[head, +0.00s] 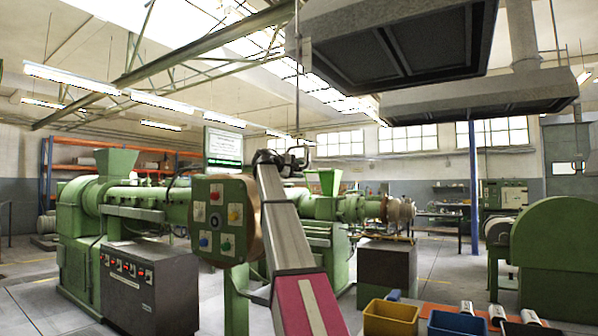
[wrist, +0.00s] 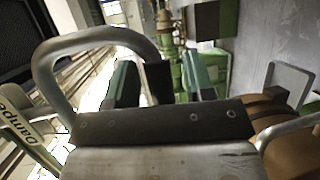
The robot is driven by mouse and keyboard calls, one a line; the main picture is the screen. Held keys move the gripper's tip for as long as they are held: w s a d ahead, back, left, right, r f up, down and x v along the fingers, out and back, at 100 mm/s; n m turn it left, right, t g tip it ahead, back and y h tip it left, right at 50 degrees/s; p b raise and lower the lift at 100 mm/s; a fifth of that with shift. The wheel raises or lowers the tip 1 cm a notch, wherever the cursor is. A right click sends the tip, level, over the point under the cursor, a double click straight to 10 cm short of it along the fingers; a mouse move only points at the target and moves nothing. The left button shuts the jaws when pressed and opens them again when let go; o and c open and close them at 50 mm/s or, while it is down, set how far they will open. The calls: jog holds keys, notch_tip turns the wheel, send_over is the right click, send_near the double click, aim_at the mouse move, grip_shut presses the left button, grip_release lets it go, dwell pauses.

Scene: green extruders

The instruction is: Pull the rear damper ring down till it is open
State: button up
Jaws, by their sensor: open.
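The damper ring (head: 304,152) hangs at the low end of a thin rod (head: 297,85) that comes down beside the near hood. My gripper (head: 282,158) is raised right at it, small and dark in the head view. In the wrist view my gripper (wrist: 163,82) is open, with two green fingers apart. A tag (wrist: 18,115) reading "Dampe…" shows at left.
Two grey hoods (head: 390,45) hang overhead at right. A green machine with a button panel (head: 222,218) stands close by my arm. Green extruders (head: 115,200) fill the left and middle. Yellow (head: 390,318) and blue bins are at the lower right. Open floor lies beyond.

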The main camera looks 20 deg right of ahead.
grip_shut()
notch_tip(320, 180, down, 7)
jog(key=shift+r, duration=0.15)
grip_release()
jog(key=shift+s, duration=0.1)
jog(key=shift+r, duration=0.1)
jog(key=v, duration=1)
jog(key=shift+a, duration=0.4)
